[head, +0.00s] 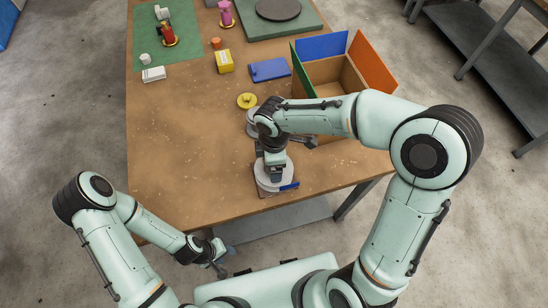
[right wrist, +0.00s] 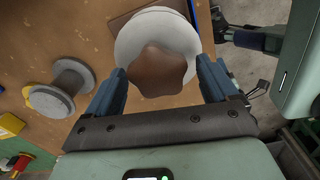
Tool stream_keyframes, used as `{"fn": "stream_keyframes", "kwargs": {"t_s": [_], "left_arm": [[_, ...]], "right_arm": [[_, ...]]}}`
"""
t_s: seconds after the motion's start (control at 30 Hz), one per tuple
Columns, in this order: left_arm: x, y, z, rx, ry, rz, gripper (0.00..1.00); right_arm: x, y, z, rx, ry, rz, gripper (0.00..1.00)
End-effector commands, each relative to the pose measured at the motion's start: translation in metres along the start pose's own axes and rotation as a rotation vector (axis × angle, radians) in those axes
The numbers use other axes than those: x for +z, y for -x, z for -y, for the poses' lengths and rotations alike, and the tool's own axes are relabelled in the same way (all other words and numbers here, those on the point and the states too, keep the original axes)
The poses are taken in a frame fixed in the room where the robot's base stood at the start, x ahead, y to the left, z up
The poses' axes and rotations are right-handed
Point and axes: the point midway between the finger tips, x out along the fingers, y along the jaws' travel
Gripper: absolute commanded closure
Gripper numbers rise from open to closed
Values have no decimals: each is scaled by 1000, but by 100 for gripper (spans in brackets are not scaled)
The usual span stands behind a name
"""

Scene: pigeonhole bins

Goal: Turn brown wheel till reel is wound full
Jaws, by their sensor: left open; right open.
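The brown wheel (right wrist: 158,70), a lobed knob, sits over a pale round disc (right wrist: 135,35) in the right wrist view. My right gripper (right wrist: 163,75) is open, one blue finger on each side of the wheel; I cannot tell whether they touch it. In the head view the pale disc (head: 268,183) stands near the table's front edge, with my right gripper (head: 276,172) over it hiding the wheel. A grey spool (right wrist: 68,84) stands beside it; I cannot tell whether it is the reel or how full it is. My left gripper (head: 217,256) is open and empty, off the table's front edge.
The wooden table (head: 180,130) holds an open box (head: 328,88) with coloured flaps, a blue block (head: 269,69), a yellow box (head: 223,62) and a yellow round piece (head: 247,100). A green mat (head: 186,25) lies at the back left. The table's left front is clear.

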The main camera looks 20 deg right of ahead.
Motion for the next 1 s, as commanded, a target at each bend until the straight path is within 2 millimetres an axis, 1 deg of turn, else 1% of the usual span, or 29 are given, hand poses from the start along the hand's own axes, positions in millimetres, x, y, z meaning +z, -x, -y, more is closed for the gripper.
{"fn": "stream_keyframes", "kwargs": {"t_s": [0.03, 0.1, 0.17, 0.23, 0.47, 0.9, 0.97, 1.0], "left_arm": [[-10, 13, -8, 5, -5, -13, 57], [-20, 22, -15, 9, -9, -25, 57], [-26, 28, -19, 11, -12, -33, 57], [-25, 30, -20, 11, -11, -28, 57], [-28, 28, -20, 13, -14, -39, 57], [-30, 30, -22, 14, -15, -41, 57], [-30, 30, -22, 15, -16, -42, 57], [-30, 30, -22, 15, -16, -42, 57]], "right_arm": [[1, 6, -4, 2, 107, 1, 14], [0, 7, -4, 5, 269, 1, 14], [1, 6, -4, 4, 383, 1, 14], [0, 5, -3, 5, 453, 1, 14], [0, 1, -1, 1, 465, 0, 14], [0, 2, -5, 2, 461, 0, 14], [0, 2, -5, 2, 461, 0, 33], [0, 2, -5, 2, 461, 0, 46]]}}
